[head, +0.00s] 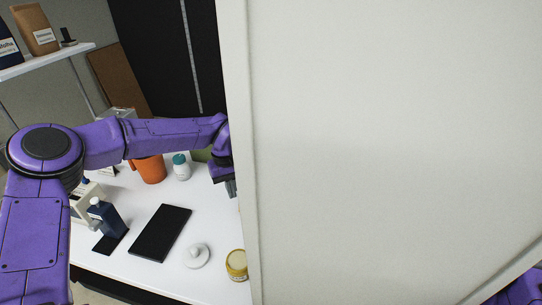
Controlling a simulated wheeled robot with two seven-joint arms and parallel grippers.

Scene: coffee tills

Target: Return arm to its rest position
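My purple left arm (150,132) comes in from the left and reaches over the white counter (120,262). My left gripper (231,188) points down over the counter, beside the edge of a large pale panel. The panel hides part of it, so I cannot tell whether it is open or shut. A small part of my purple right arm (522,290) shows at the bottom right corner. The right gripper is out of view.
The pale panel (390,140) fills the right side. The counter holds an orange container (151,169), white bottle (181,168), dark blue bottle (106,217), black tablet-like slab (160,233), white round lid-like piece (196,256) and yellow-lidded jar (237,265). A shelf (62,54) holds bags.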

